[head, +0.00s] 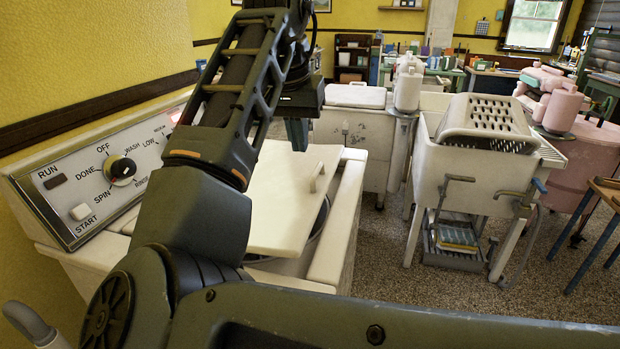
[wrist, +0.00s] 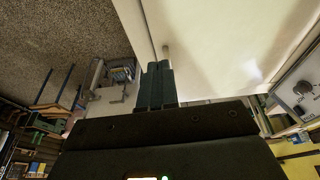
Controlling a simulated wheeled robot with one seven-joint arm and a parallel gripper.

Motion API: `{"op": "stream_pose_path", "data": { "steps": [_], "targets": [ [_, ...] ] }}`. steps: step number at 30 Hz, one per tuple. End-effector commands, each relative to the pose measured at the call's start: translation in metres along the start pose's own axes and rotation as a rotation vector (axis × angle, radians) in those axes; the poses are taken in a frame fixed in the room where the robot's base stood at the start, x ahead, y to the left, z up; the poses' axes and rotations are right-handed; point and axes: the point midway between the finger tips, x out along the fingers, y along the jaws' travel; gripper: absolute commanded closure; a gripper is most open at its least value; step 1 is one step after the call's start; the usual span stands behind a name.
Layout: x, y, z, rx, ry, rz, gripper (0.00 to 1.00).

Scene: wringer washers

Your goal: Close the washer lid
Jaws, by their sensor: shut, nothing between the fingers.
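The washer (head: 345,215) stands right in front of me, with its control panel (head: 115,180) at the left against the yellow wall. Its cream lid (head: 285,205) is partly raised and tilted over the tub, and part of the round tub opening (head: 310,245) shows below its edge. A small light handle (head: 317,178) is on the lid's right part. My gripper (head: 297,138) is shut and empty at the lid's far edge. In the wrist view the closed fingertips (wrist: 158,68) are beside the lid (wrist: 230,40), close to the handle (wrist: 167,50); contact is unclear. My arm hides part of the washer.
A second white washer (head: 350,150) stands just behind.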

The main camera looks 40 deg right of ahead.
Motion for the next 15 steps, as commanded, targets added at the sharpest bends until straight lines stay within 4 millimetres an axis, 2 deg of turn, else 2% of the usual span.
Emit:
{"op": "stream_pose_path", "data": {
  "steps": [5, 15],
  "targets": [
    [0.014, 0.001, 0.002, 0.001, -0.006, 0.007, 1.00],
    [0.078, 0.001, 0.002, 0.000, -0.004, 0.006, 1.00]
  ]
}}
